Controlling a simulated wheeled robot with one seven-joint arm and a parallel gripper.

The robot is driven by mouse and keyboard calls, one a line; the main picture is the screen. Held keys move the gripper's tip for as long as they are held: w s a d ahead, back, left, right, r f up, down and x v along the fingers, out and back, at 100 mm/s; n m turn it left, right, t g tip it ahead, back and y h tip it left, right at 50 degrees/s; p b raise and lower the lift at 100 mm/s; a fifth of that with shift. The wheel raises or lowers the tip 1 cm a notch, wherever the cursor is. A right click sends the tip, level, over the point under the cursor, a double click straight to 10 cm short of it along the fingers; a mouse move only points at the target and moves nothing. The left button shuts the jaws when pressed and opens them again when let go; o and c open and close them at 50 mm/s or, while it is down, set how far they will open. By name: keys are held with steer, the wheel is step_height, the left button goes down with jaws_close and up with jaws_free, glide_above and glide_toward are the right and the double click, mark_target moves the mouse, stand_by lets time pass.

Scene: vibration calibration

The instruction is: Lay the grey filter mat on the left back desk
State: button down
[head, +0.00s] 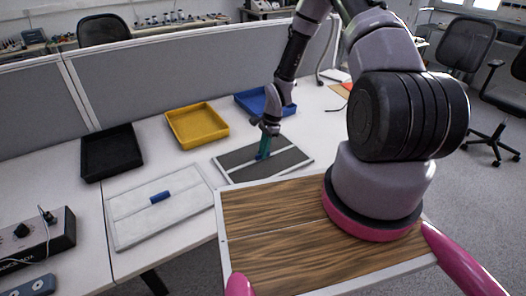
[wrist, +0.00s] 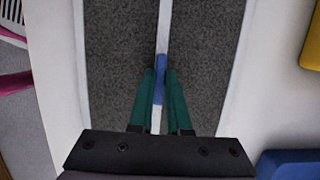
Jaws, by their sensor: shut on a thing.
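The grey filter mat (head: 242,157) is a dark grey panel in a thin white frame, with a white strip along its middle and a small blue handle (wrist: 160,66). It is at the white desk surface in the middle of the head view; I cannot tell whether it rests on it or is slightly raised. It also fills the middle of the wrist view (wrist: 205,60). My gripper (head: 263,153) points down over the mat's middle, its green fingers (wrist: 160,82) shut on the blue handle. The fingers hide part of the handle.
A pale framed panel with a blue handle (head: 130,220) lies to the left. Black (head: 110,170), yellow (head: 197,142) and blue (head: 245,101) trays stand behind, before a grey partition (head: 150,75). A wood-grain panel (head: 265,250) is close in front; a black box (head: 30,240) is far left.

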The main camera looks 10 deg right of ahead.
steer(key=c, duration=0.9)
jaws_free()
steer(key=shift+f, duration=0.1)
steer(key=shift+o, duration=0.2)
steer(key=v, duration=1.2)
step_height(320, 180, up, 16)
steer(key=n+t+h, duration=0.1)
steer(key=n+t, duration=0.1)
steer(key=n, duration=0.1)
glide_above(270, 155)
steer(key=d, duration=0.3)
steer(key=s+r+n+t+h, duration=0.15)
steer(key=s+r, duration=0.25)
steer(key=r, duration=0.8)
steer(key=s+r+n+t+y, duration=0.1)
steer(key=s+r+n+t, duration=0.3)
steer(key=s+r, duration=1.1)
steer(key=s+n, duration=0.1)
steer(key=s, duration=0.2)
steer(key=shift+a+n+t+y, duration=0.25)
steer(key=shift+n+t+y, duration=0.1)
